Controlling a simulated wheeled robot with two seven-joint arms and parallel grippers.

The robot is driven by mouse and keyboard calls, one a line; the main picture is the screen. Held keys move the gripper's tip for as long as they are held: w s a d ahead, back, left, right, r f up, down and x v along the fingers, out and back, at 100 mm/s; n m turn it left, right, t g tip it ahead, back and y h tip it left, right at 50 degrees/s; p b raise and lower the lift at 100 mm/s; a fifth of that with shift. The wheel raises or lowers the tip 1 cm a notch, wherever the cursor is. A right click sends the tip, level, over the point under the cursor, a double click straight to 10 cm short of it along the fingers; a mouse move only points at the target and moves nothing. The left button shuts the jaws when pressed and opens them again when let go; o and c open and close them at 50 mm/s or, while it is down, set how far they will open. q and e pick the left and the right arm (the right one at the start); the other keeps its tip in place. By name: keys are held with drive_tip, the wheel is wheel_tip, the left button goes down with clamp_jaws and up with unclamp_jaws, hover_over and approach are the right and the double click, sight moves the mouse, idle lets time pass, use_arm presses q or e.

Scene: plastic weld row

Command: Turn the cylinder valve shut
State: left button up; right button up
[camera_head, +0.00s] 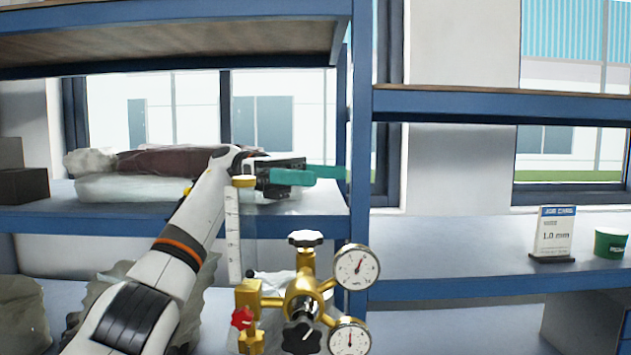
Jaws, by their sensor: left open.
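A brass valve and regulator assembly (303,290) stands upright at the bottom centre. A black-and-white handwheel (306,239) sits on top of it, most likely the cylinder valve. A black star knob (302,337) faces me lower down, and a small red knob (241,319) is at the left. Two round gauges, an upper one (357,267) and a lower one (348,338), are on the right. The cylinder body is not clearly visible. My left gripper (333,173) has teal fingers, is open and empty, and shows above the top handwheel, apart from it. My right gripper is out of view.
A clear scaled flow tube (233,235) rises left of the brass parts, close to my left arm. Blue shelving (355,130) stands behind. Wrapped bundles (150,175) lie on the left shelf. A job card (553,234) and green cup (611,243) stand on the right shelf.

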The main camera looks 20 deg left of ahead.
use_arm(q)
drive_tip(key=shift+a+f, duration=0.1)
drive_tip(key=a+f+n+t+b, duration=0.5)
drive_tip(key=a+f+t, duration=0.1)
drive_tip(key=a+t, duration=0.1)
drive_tip(key=n+t+y+b, duration=0.1)
drive_tip(key=n+t+b, duration=0.25)
drive_tip(key=t, duration=0.35)
approach(315, 234)
drive_tip(key=shift+n, duration=0.25)
drive_tip(key=p+x, duration=0.1)
drive_tip(key=x, duration=0.2)
drive_tip(key=p+x, duration=0.2)
drive_tip(key=x, duration=0.1)
drive_tip(key=p+x, duration=0.2)
drive_tip(key=x, duration=0.1)
drive_tip(key=shift+f, duration=0.3)
drive_tip(key=shift+w+d+f, duration=0.15)
drive_tip(key=shift+w+d, duration=0.1)
drive_tip(key=shift+d, duration=0.2)
drive_tip(key=c, duration=1)
drive_tip(key=shift+o, duration=0.2)
